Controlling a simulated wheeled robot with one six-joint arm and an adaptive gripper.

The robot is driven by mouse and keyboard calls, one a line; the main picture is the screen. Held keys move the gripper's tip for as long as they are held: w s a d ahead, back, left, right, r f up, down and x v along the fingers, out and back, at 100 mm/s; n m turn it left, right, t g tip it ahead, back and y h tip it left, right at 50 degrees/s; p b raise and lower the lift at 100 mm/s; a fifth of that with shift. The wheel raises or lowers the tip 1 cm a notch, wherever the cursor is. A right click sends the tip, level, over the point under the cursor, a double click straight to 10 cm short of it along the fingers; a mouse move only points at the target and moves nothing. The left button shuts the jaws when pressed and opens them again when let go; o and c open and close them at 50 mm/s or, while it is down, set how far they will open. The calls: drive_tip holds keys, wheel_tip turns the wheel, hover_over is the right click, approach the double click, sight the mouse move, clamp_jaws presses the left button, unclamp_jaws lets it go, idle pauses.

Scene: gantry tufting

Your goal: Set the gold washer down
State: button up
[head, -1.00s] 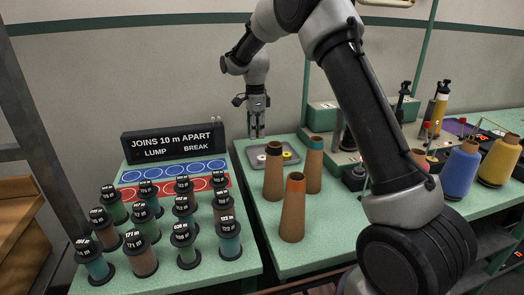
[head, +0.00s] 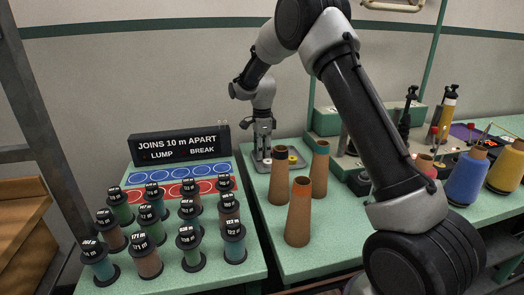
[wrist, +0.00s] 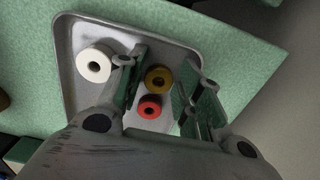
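The gold washer (wrist: 158,78) lies in a grey tray (wrist: 72,108), seen in the wrist view between my gripper's two fingers. My gripper (wrist: 165,72) is open, its fingers apart, with a narrow space to either side of the washer. A red washer (wrist: 150,107) lies close beside the gold one, also between the fingers. A larger white washer (wrist: 94,65) lies outside the left finger. In the head view my gripper (head: 262,156) points straight down, low over the tray.
Several thread cones, one with an orange top (head: 299,212), stand in front of the tray. Labelled spools (head: 147,257) fill the bench at left, before a black sign (head: 180,146). Blue and yellow yarn cones (head: 467,178) stand at right.

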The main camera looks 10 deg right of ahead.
drive_tip(key=shift+r, duration=0.1)
wheel_tip(320, 180, up, 12)
drive_tip(key=shift+r, duration=0.15)
idle(0.4)
drive_tip(key=s+d+r+n+t, duration=0.1)
drive_tip(key=s+d+r+n, duration=0.4)
drive_tip(key=s, duration=0.4)
drive_tip(key=s+d+r+n+t, duration=0.1)
drive_tip(key=s+d+r+n, duration=0.2)
drive_tip(key=s+d+r, duration=0.35)
drive_tip(key=s+d+f+n+t, duration=0.1)
drive_tip(key=s+n, duration=0.4)
drive_tip(key=s, duration=0.8)
drive_tip(key=s+d+f+n+t, duration=0.1)
drive_tip(key=s+n, duration=0.4)
drive_tip(key=s, duration=0.8)
drive_tip(key=shift+s+d+f, duration=0.25)
drive_tip(key=shift+d+f, duration=0.45)
drive_tip(key=shift+d, duration=0.3)
drive_tip(key=shift+s, duration=0.1)
